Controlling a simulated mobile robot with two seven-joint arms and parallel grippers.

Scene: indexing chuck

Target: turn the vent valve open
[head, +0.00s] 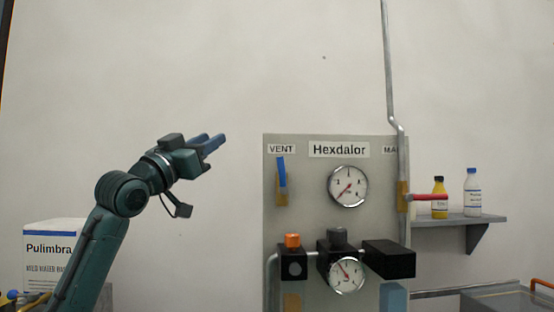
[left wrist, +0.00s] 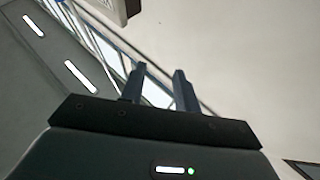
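The vent valve is at the upper left of the grey panel in the head view, under the VENT label (head: 281,149). Its blue lever (head: 282,172) stands nearly upright over a brass-coloured body (head: 281,195). My left gripper (head: 210,143) is left of the panel and somewhat higher than the lever, well apart from it. Its two blue-grey fingers are spread with nothing between them; they also show apart in the left wrist view (left wrist: 160,85). The valve cannot be made out in the left wrist view. My right gripper is not in view.
The Hexdalor panel (head: 310,205) carries an upper gauge (head: 348,186), a lower gauge (head: 346,275), an orange knob (head: 292,240) and black blocks. A red lever (head: 430,197) sticks out sideways at its right edge. A shelf (head: 460,218) holds bottles. Bare wall lies between gripper and panel.

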